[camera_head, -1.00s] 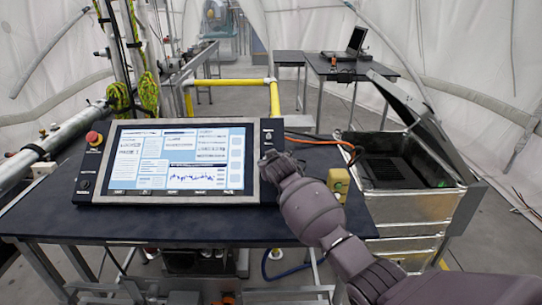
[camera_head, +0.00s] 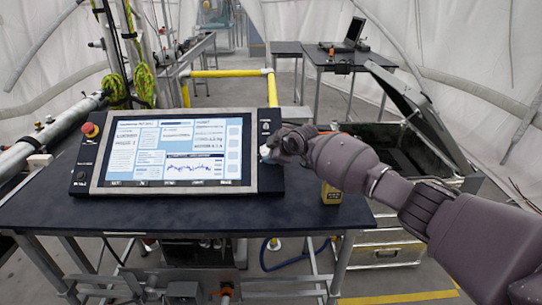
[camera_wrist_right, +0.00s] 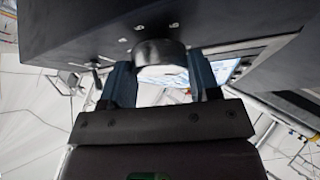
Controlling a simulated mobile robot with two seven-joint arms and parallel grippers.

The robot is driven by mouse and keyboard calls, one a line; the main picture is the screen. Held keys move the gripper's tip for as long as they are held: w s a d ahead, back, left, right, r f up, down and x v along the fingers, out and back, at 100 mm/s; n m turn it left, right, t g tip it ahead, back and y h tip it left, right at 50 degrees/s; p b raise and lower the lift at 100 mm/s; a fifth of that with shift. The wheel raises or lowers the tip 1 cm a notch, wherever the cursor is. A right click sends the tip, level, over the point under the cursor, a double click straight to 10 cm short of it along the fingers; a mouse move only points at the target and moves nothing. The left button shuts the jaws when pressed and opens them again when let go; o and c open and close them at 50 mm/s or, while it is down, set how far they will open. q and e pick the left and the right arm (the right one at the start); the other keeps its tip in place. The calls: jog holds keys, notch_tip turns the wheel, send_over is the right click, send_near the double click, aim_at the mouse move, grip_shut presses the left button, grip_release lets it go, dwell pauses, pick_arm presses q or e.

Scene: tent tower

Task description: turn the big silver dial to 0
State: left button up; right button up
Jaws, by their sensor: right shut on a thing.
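The big silver dial (camera_head: 265,152) is on the right side of the control panel's frame, right of the screen (camera_head: 180,152). My right gripper (camera_head: 272,150) is at the dial and covers most of it in the head view. In the right wrist view the dial (camera_wrist_right: 160,55) sits between the two fingers of my right gripper (camera_wrist_right: 162,82), with a dark side and a bright face. The fingers are shut on it. Small white marks (camera_wrist_right: 139,28) show on the panel around the dial; I cannot read its setting. My left gripper is not in view.
The panel stands on a dark table (camera_head: 190,213). A red emergency button (camera_head: 90,130) is at its upper left corner. A yellow box (camera_head: 331,193) is on the table's right end. An open metal case (camera_head: 400,150) stands beyond, partly behind my right arm.

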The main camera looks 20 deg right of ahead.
jog(key=shift+w+d+f+n+g+b, duration=0.15)
jog(key=shift+n+g+b, duration=0.35)
jog(key=shift+n+b, duration=0.45)
jog(key=shift+n+g+y+b, duration=0.3)
jog(key=shift+n+b, duration=0.35)
jog(key=shift+b, duration=0.25)
jog(key=shift+r+n+g+b, duration=0.2)
jog(key=shift+n+g+b, duration=0.3)
jog(key=shift+n+b, duration=0.3)
jog(key=shift+r, duration=0.1)
jog(key=o, duration=0.9)
